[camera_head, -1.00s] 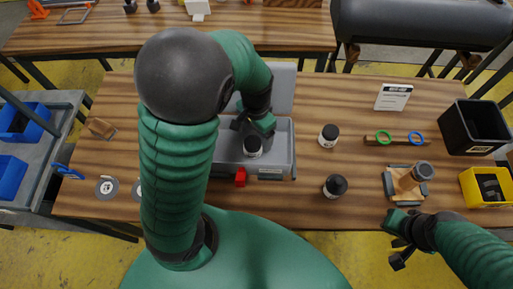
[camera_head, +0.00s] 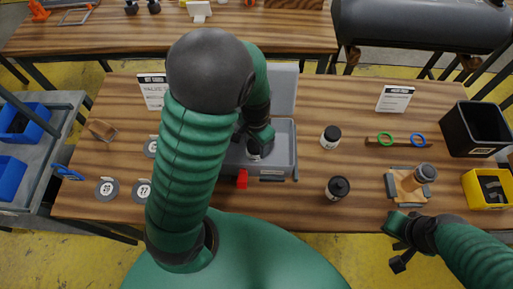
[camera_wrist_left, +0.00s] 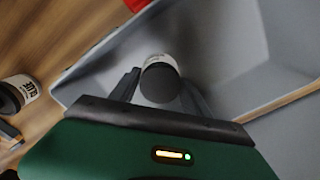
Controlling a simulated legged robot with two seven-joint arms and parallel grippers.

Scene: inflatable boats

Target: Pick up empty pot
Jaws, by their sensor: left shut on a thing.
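A small pot with a black lid and white label (camera_wrist_left: 160,68) is between the fingers of my left gripper (camera_wrist_left: 158,92), which is shut on it. In the head view the pot (camera_head: 254,152) is at the grey open box (camera_head: 284,140), partly covered by my gripper (camera_head: 259,142). Whether it is empty does not show. Another pot (camera_head: 425,173) is on a wooden stand (camera_head: 405,186). My right gripper (camera_head: 396,243) is open and empty off the table's front edge.
A labelled pot (camera_wrist_left: 20,92) shows beside the box in the wrist view.

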